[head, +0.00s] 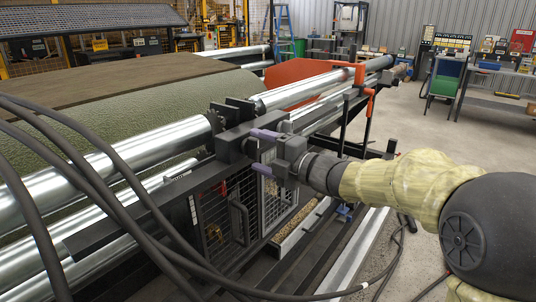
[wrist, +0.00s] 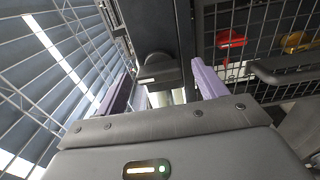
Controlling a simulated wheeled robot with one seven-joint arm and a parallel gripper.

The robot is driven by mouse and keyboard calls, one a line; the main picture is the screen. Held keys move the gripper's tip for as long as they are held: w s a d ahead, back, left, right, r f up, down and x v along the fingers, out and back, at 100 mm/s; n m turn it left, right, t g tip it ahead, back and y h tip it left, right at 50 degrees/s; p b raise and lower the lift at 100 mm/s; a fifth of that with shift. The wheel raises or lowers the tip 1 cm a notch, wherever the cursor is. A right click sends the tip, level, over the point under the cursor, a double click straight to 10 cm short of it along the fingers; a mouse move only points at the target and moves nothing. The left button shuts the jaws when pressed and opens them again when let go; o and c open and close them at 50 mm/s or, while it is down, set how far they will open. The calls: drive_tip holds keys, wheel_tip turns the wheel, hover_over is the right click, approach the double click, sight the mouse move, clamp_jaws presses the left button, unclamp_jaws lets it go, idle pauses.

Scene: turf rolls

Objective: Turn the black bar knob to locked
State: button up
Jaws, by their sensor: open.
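The black bar knob (wrist: 158,68) is in the wrist view, on a dark upright post, with a small white mark on its near end. My gripper (wrist: 162,72) is open, with one purple finger to the left of the knob and one to the right. I see no clear contact between fingers and knob. In the head view my gripper (head: 255,152) is at the dark frame of the roller machine, beside a dark block. The knob cannot be made out there. Any locked label is not readable.
Wire mesh panels (wrist: 50,95) flank the post. A dark handle bar (wrist: 290,69) is at right, with a red item (wrist: 230,38) behind the mesh. Shiny rollers (head: 130,155), a green turf roll (head: 150,110) and black cables (head: 95,190) are close by in the head view.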

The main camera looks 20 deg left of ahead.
drive_tip(key=p+v, duration=0.1)
drive_tip(key=v, duration=1.6)
drive_tip(key=shift+d, duration=0.2)
